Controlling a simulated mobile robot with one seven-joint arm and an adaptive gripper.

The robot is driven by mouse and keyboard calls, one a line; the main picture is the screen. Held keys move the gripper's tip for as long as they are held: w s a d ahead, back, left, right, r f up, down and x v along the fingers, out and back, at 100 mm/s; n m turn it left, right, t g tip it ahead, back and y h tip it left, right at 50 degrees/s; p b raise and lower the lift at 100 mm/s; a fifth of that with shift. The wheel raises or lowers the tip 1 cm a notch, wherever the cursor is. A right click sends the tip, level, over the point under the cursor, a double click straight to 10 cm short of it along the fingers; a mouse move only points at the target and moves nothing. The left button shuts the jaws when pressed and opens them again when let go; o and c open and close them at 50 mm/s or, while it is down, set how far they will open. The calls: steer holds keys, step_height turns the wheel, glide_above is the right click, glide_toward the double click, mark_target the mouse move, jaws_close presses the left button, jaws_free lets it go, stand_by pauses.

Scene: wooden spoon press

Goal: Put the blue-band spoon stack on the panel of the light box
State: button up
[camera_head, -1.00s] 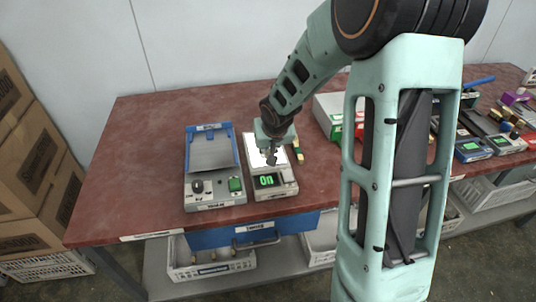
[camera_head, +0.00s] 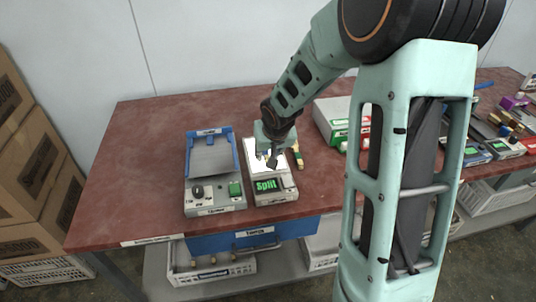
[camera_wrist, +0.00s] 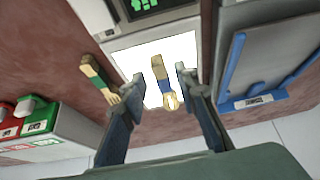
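The blue-band spoon stack (camera_wrist: 160,80) lies on the bright white panel (camera_wrist: 183,47) of the light box, its blue band between wooden ends. The light box (camera_head: 272,198) stands near the table's front edge, and its green display reads "Split". My gripper (camera_wrist: 156,76) is open, with one finger on each side of the stack and a visible gap to it. In the head view my gripper (camera_head: 271,163) is over the panel and hides part of it. A green-band spoon stack (camera_wrist: 97,76) lies off the panel, beside the light box; it also shows in the head view (camera_head: 299,156).
A grey device with a blue-rimmed tray (camera_head: 211,160) stands close left of the light box. A box with green and red parts (camera_head: 336,122) stands behind right. More devices and small items crowd the table's right end. The red table (camera_head: 120,170) is clear at far left.

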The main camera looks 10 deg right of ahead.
steer(key=p+v, duration=0.3)
steer(key=v, duration=0.7)
steer(key=shift+s+r, duration=0.15)
steer(key=shift+r, duration=0.05)
steer(key=shift+r, duration=0.1)
